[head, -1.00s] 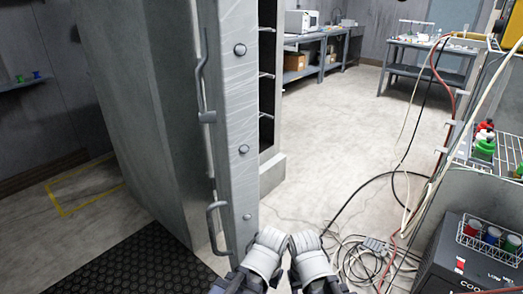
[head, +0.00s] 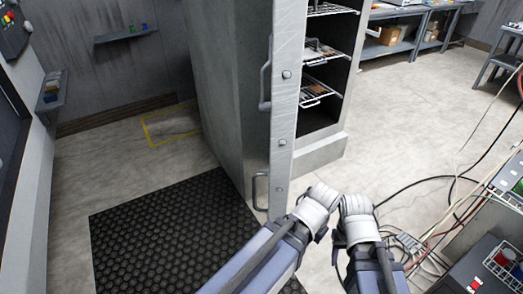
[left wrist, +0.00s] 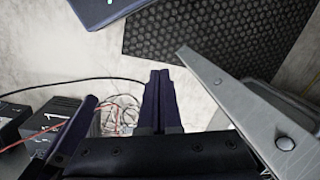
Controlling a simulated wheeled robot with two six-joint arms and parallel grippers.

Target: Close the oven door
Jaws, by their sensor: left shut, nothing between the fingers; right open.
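The tall grey oven (head: 225,70) stands in the middle of the head view, its door open and seen nearly edge-on. The pale door edge (head: 284,140) carries bolts, with an upper handle (head: 265,75) and a lower handle (head: 255,190) on its left side. My left gripper (head: 318,203) is just right of the door's lower end. In the left wrist view its dark fingers (left wrist: 158,78) are together and empty, with the door edge (left wrist: 235,100) to their right, apart from them. My right gripper (head: 355,207) is beside the left one; its fingertips are hard to make out.
Wire racks (head: 318,92) show inside the oven. A black mat (head: 150,235) lies on the floor to the left. Loose cables (head: 415,245) and a dark unit (head: 490,270) are at right. Benches (head: 400,50) stand behind, with open floor before them.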

